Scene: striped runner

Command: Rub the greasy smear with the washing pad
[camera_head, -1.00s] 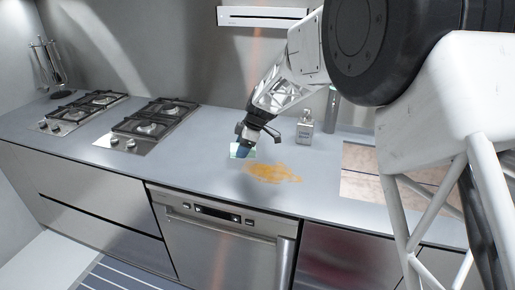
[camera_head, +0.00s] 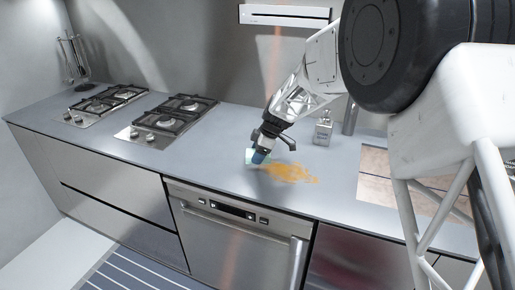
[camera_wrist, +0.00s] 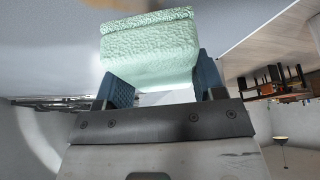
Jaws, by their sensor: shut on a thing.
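My gripper (camera_head: 260,156) is shut on the washing pad (camera_head: 250,157), a pale mint-green block. In the wrist view the pad (camera_wrist: 150,52) sits between my blue fingertips and extends beyond them. The greasy smear (camera_head: 290,173) is an orange-yellow patch on the grey counter. In the head view the pad is at the smear's left end, and my fingers partly hide the pad. I cannot tell whether the pad touches the counter.
A soap bottle (camera_head: 323,130) stands on the counter (camera_head: 225,140) behind and right of the smear. Two gas hobs are at the left, the nearer one (camera_head: 170,120) well apart from my gripper. A wooden-looking panel (camera_head: 371,178) lies at the right. The counter left of the pad is clear.

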